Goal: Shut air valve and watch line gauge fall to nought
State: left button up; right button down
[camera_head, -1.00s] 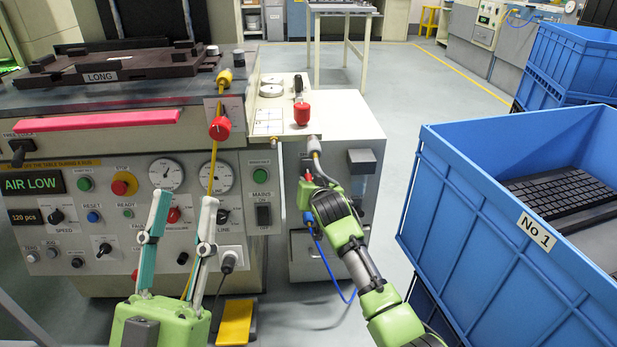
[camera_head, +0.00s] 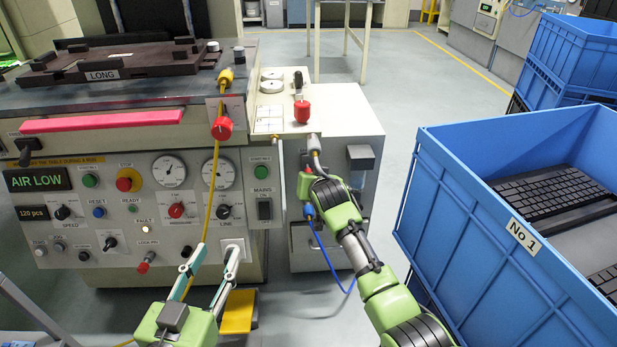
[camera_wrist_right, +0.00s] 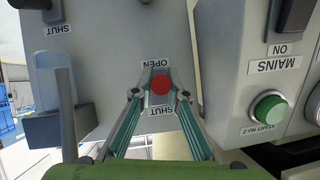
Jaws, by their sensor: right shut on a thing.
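The air valve's red knob (camera_wrist_right: 161,85) sits between OPEN and SHUT labels in the right wrist view. My right gripper (camera_wrist_right: 161,92) is shut on it, a green-lined finger on each side. In the head view my right arm reaches the grey side cabinet, hiding most of the knob. The line gauge (camera_head: 218,174) is the right of two white dials on the front panel; its needle is too small to read surely. The left dial (camera_head: 169,171) stands beside it. My left gripper (camera_head: 218,252) is open and empty, low before the panel.
A yellow cable (camera_head: 211,190) hangs across the panel. A blue hose (camera_head: 328,258) loops below my right arm. A blue crate (camera_head: 470,235) with keyboards stands close on the right.

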jog(key=shift+r, duration=0.1)
jog(key=c, duration=2)
grip_release()
jog(key=shift+o, duration=0.2)
jog(key=shift+s, duration=0.1)
jog(key=v, duration=1.1)
jog(key=shift+s+r, duration=0.25)
jog(key=shift+s, duration=0.05)
jog(key=shift+d, duration=0.1)
